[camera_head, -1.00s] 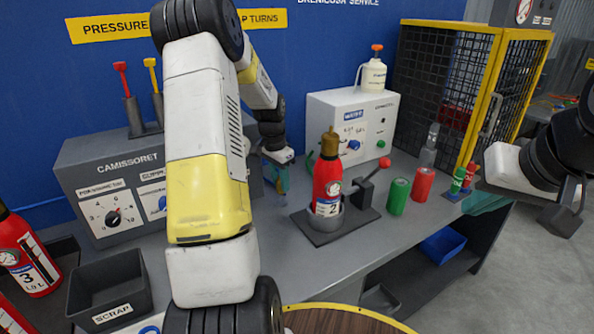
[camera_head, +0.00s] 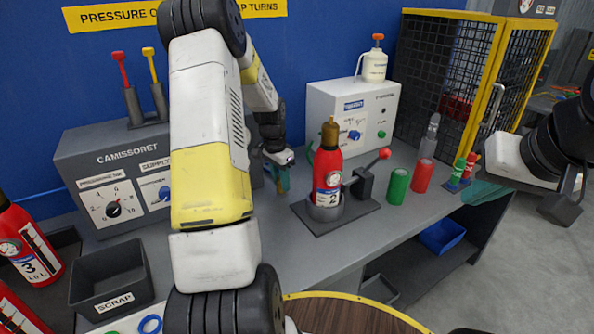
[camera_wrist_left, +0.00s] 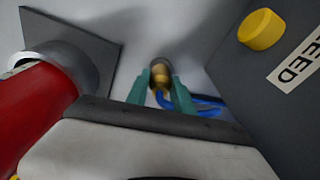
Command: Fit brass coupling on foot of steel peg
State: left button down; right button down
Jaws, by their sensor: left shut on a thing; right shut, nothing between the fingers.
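My left gripper (camera_head: 282,180) is low over the bench, between the grey control box and the red extinguisher. In the left wrist view its teal fingers (camera_wrist_left: 165,92) are closed around a small brass coupling (camera_wrist_left: 160,74). A dark grey round end shows at the coupling's far end; I cannot tell whether it is the steel peg or how the two are seated. In the head view the coupling is hidden by the gripper. My right gripper (camera_head: 484,192) is shut and empty, at the right end of the bench.
Red extinguisher 2 (camera_head: 327,178) stands in a clamp base (camera_head: 350,213) close right of my left gripper. The grey control box (camera_head: 112,175) is on its left. Blue hose (camera_wrist_left: 205,102) lies beside the fingers. Green (camera_head: 398,187) and red (camera_head: 423,175) cylinders stand further right.

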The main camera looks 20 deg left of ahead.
aim_at(279, 180)
pick_arm(q)
jog(key=c, duration=1)
grip_release()
jog(key=shift+r, duration=0.1)
jog(key=r, duration=0.5)
jog(key=s+r, duration=0.1)
jog(key=r, duration=0.1)
jog(key=shift+a+r, duration=0.2)
jog(key=shift+r, duration=0.1)
